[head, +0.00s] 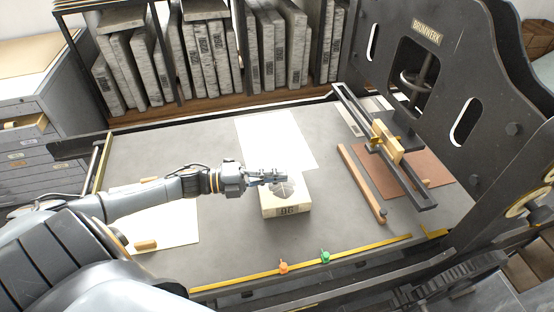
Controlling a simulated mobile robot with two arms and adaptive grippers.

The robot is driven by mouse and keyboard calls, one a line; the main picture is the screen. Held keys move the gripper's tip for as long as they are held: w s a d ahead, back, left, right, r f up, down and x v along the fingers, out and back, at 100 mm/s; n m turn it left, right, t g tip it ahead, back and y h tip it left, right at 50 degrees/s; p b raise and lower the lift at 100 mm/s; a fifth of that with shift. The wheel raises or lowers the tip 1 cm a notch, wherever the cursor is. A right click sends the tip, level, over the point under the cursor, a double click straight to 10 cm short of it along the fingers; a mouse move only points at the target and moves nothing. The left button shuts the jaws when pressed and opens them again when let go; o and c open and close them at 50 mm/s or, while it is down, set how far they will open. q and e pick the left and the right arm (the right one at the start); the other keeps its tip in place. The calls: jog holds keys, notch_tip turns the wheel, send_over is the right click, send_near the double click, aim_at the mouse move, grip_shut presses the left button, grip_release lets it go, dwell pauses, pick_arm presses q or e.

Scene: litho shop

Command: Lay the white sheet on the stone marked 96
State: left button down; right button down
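The white sheet (275,138) lies flat-looking over the grey press bed, behind the stone marked 96 (286,210). The stone is a small pale block with a dark drawing on its top and the number on its front face. My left gripper (284,177) is over the far part of the stone's top, at the sheet's near edge. Its fingers look close together and hide part of that edge and of the stone, so I cannot tell whether they grip the sheet. My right gripper is out of view.
A cream sheet (172,226) lies left, partly under my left arm. A wooden bar (361,183) and the black press frame (470,75) stand right. A yellow rule (235,284) with orange and green markers runs along the front. Stone slabs (205,55) fill the back rack.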

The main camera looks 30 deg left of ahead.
pick_arm(q)
jog(key=s+d+r+p, duration=0.2)
jog(key=s+d+p, duration=0.2)
jog(key=s+p, duration=0.3)
jog(key=shift+s+d+r+p, duration=0.35)
jog(key=shift+s+d+r, duration=0.05)
jog(key=shift+s, duration=0.1)
